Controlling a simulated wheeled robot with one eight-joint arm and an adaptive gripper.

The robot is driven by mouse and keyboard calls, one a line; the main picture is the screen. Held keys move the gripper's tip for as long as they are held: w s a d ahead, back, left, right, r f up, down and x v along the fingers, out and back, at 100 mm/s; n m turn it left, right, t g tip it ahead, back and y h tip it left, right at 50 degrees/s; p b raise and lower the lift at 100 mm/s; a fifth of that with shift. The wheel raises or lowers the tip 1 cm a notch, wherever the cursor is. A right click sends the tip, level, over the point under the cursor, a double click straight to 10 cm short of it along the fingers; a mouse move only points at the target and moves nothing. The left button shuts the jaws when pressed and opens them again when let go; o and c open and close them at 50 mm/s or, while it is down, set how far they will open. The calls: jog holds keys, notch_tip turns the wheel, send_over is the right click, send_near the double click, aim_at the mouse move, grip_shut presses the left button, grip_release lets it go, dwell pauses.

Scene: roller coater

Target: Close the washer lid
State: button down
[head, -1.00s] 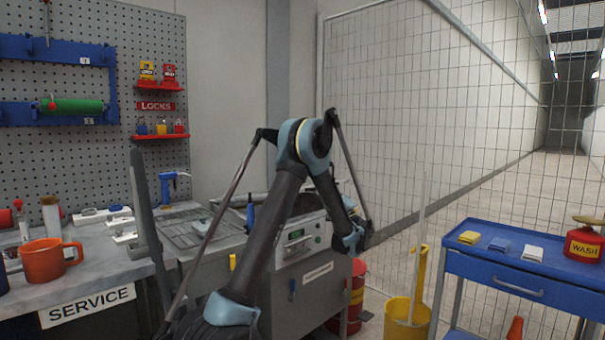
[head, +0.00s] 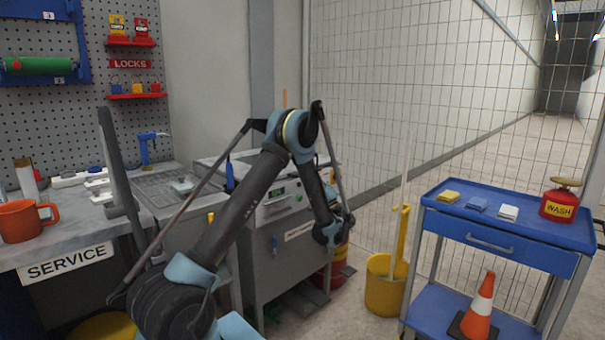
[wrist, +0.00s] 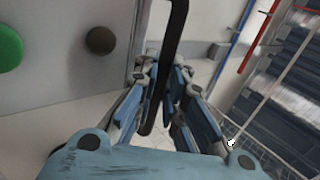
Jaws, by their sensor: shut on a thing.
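The washer (head: 283,255) is a grey cabinet with a sloped control panel and a white label, in the middle of the head view behind my arm. Its lid (head: 215,163) is a grey slab on top that looks low or flat; whether it is fully down I cannot tell. My gripper (head: 331,232) is at the washer's front right corner. In the wrist view my gripper (wrist: 163,110) has its fingers closed around a black bar (wrist: 168,65), which looks like a handle. A green button (wrist: 9,47) and a dark knob (wrist: 101,40) are on the grey panel beside it.
A blue cart (head: 510,248) stands at the right with a red wash can (head: 559,206) and a traffic cone (head: 480,308). A yellow bucket (head: 385,290) stands between the cart and washer. The service bench (head: 70,240) is at the left. A mesh fence (head: 400,110) is behind.

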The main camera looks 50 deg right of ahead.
jog(key=shift+w+f, duration=0.15)
jog(key=shift+f, duration=0.1)
jog(key=c, duration=1.7)
grip_release()
jog(key=shift+w, duration=0.15)
jog(key=shift+v, duration=4.05)
